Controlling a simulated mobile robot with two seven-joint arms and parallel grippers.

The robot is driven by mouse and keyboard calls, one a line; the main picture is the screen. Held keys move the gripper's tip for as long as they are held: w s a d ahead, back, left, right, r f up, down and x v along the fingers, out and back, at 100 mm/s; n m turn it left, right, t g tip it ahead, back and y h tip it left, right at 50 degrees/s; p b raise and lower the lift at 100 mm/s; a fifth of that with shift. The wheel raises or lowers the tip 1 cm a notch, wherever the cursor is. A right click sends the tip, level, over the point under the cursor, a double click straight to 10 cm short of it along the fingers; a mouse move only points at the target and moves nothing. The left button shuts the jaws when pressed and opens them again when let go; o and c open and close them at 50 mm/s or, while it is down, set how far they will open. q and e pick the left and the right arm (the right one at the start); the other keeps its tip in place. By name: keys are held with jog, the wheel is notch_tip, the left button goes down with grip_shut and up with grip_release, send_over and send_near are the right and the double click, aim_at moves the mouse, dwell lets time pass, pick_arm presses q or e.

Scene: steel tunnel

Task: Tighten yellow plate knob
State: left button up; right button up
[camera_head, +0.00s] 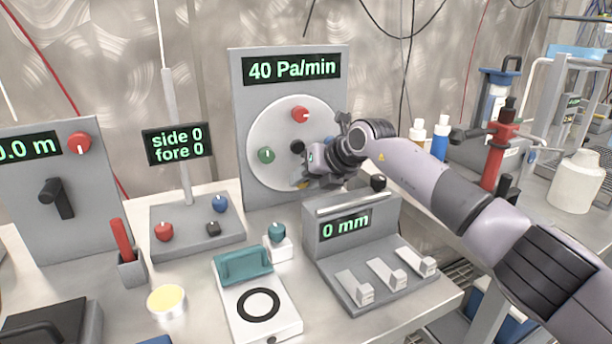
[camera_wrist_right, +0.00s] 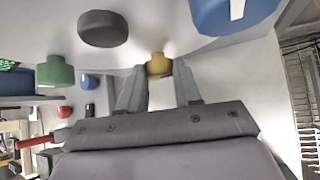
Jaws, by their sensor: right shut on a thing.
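The yellow knob (camera_wrist_right: 158,66) sits on the round white plate (camera_head: 262,120) under the "40 Pa/min" display. In the wrist view it lies between the two fingertips of my right gripper (camera_wrist_right: 160,78), which is shut on it. In the head view my right gripper (camera_head: 306,178) is at the plate's lower right and largely hides the yellow knob. The plate also carries a red knob (camera_head: 300,114) at the top, a green knob (camera_head: 266,155) at the left and a black hub (camera_head: 297,147). A blue knob (camera_wrist_right: 232,12) shows in the wrist view. My left gripper is out of view.
A "0 mm" box (camera_head: 378,208) with several levers stands just below my right gripper. A "side 0 fore 0" stand (camera_head: 180,242) is to the left. A white device with a black ring (camera_head: 232,303) is in front. Bottles and a red tool (camera_head: 497,155) stand at the right.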

dwell(0.4)
jog(key=o, duration=1)
jog(key=shift+o, duration=0.2)
jog(key=v, duration=0.7)
